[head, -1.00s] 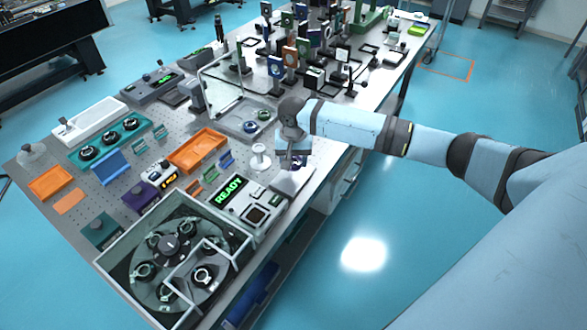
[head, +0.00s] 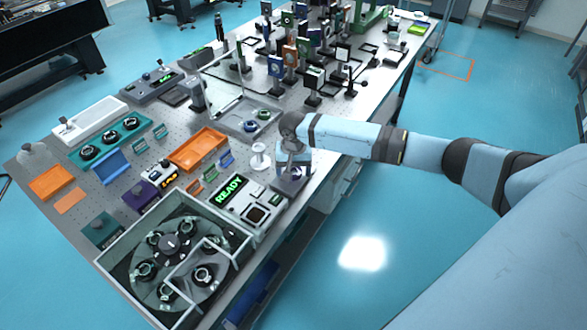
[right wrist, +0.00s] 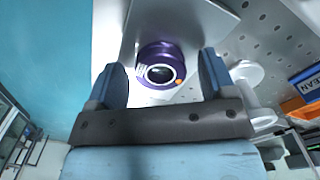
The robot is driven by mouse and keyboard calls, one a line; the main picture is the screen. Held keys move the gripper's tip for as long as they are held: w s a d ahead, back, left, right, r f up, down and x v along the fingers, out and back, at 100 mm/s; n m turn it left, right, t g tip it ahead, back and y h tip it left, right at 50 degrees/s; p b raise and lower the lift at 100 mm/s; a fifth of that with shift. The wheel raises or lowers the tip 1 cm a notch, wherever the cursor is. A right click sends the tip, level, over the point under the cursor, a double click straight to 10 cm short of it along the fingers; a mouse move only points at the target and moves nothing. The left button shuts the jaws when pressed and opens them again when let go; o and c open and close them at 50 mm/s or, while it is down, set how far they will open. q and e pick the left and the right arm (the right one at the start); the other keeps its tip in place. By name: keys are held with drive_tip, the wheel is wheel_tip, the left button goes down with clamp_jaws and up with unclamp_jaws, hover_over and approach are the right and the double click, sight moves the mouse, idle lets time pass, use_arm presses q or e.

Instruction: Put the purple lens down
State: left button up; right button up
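The purple lens (right wrist: 160,66) shows in the right wrist view as a short purple cylinder with a dark glass centre and a small orange dot. It appears to be on a grey plate (right wrist: 188,14) at the table's front edge. My right gripper (right wrist: 163,80) is open, its two blue fingers on either side of the lens with a visible gap to each. In the head view my right gripper (head: 293,166) is over the grey plate (head: 291,186) and hides most of the lens. My left gripper is not in view.
A white spool-shaped stand (head: 259,156) is close to the left of my gripper. A device with a green READY display (head: 229,189) and a glass-walled carousel (head: 170,245) are nearer. An orange tray (head: 198,149) lies farther left. Optical mounts crowd the back.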

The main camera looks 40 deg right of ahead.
sight(294, 171)
drive_tip(key=shift+r, duration=0.2)
wheel_tip(294, 171, up, 12)
idle(0.4)
